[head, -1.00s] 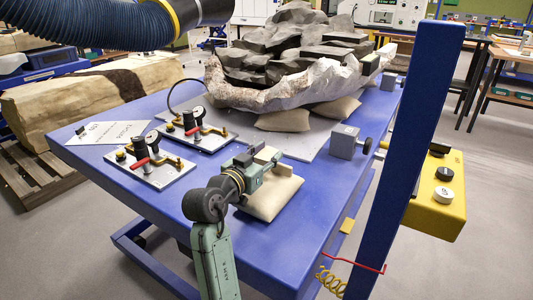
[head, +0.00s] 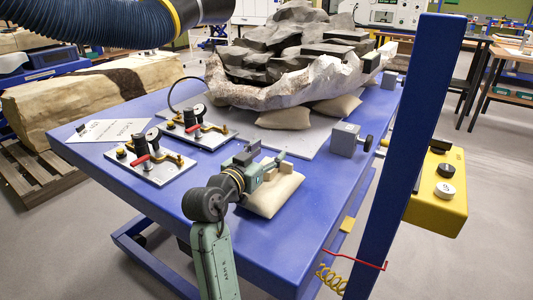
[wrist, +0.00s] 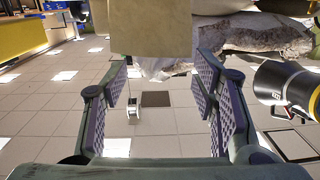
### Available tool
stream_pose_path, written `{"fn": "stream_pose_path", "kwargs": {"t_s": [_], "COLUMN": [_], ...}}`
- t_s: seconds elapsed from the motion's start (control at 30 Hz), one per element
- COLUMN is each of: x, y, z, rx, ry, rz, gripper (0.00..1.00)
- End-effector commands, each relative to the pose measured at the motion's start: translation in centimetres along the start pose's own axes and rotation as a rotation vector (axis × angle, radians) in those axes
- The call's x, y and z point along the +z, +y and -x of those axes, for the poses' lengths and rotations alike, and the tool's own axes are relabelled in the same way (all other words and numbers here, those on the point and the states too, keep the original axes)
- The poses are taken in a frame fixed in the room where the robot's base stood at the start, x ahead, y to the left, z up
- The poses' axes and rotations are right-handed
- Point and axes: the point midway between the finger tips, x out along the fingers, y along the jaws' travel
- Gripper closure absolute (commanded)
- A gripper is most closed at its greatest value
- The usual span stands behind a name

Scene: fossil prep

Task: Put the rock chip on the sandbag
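The sandbag (head: 272,201) is a beige cushion lying on the blue table near its front edge. My gripper (head: 268,162) is over the sandbag's far part in the head view. In the wrist view my gripper (wrist: 163,72) is open, with a clear gap between its ridged finger pads. A tan, flat-faced block, which looks like the rock chip (wrist: 150,28), shows just beyond the fingertips at the top. In the head view the fingers partly hide it, and I cannot tell whether it touches the sandbag.
Two gauge panels (head: 152,170) stand left of my gripper on the table. A grey clamp block (head: 344,140) is to the right. The plaster-jacketed fossil (head: 290,91) rests behind on other sandbags. A blue post (head: 411,165) rises at the right. The table's right front is clear.

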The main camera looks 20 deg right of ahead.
Motion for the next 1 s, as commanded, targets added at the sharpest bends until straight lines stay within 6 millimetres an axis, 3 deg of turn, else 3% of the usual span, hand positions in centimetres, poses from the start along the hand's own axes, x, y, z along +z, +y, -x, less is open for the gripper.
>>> {"fn": "stream_pose_path", "kwargs": {"t_s": [0.03, 0.27, 0.47, 0.53, 0.8, 1.0], "x": [1.2, 1.2, -0.6, 0.1, -0.5, -0.7], "y": [0.1, 0.2, 0.2, 0.0, -0.1, -0.1], "z": [-0.3, -0.3, -0.3, 1.1, 7.4, 10.7], "rx": [0.006, 0.008, 0.009, 0.003, 0.0, 0.001], "ry": [-0.022, -0.022, -0.021, -0.018, -0.01, -0.008], "rz": [0.009, 0.009, 0.008, 0.007, 0.003, 0.003], "gripper": [0.43, 0.43, 0.43, 0.43, 0.43, 0.43]}}
